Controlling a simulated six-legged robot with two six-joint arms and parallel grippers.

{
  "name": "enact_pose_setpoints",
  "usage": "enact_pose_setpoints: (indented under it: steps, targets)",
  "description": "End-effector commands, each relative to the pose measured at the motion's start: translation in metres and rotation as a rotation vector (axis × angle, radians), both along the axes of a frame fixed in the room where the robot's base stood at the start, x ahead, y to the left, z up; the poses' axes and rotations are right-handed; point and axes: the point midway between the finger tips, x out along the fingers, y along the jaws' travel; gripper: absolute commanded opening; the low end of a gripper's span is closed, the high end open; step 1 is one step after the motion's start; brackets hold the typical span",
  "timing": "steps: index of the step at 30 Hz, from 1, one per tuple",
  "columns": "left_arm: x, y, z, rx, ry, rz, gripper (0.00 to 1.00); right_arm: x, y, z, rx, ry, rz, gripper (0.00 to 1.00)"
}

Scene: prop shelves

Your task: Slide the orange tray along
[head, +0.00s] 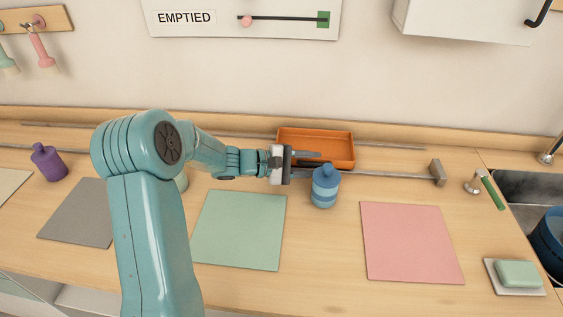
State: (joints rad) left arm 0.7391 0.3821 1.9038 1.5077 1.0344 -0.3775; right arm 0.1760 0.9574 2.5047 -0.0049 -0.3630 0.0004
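The orange tray (343,138) lies at the back of the wooden counter, between two thin grey rails. My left gripper (312,160) reaches in from the left at the tray's front left part. One grey finger shows against the tray, pointing right. The other finger is not clear, so I cannot tell how far the gripper is open or whether it touches the tray. A blue banded bottle (324,190) stands upright just in front of the gripper and hides part of it and of the tray's front. My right gripper is not in view.
The front rail ends at a grey block (437,172) on the right. Green (238,230), pink (411,243) and grey (77,214) mats lie in front. A purple bottle (48,162) stands left. A sink (535,190) and a soap dish (514,289) are at right.

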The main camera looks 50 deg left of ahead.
Motion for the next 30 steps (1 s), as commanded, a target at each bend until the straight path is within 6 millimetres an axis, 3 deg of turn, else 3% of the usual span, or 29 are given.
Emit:
enact_pose_setpoints:
  steps: [9, 15, 21, 30]
  targets:
    - [-0.07, 0.044, 0.017, 0.002, 0.0, 0.007, 0.39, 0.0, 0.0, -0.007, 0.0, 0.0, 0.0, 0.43]
    - [-0.105, 0.064, 0.026, 0.001, 0.002, 0.004, 0.39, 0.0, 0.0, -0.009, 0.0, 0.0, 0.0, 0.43]
    - [-0.121, 0.073, 0.031, 0.0, 0.0, 0.001, 0.39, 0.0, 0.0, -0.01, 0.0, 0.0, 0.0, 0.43]
    - [-0.123, 0.074, 0.032, -0.001, 0.001, 0.0, 0.39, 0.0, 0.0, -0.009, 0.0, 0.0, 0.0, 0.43]
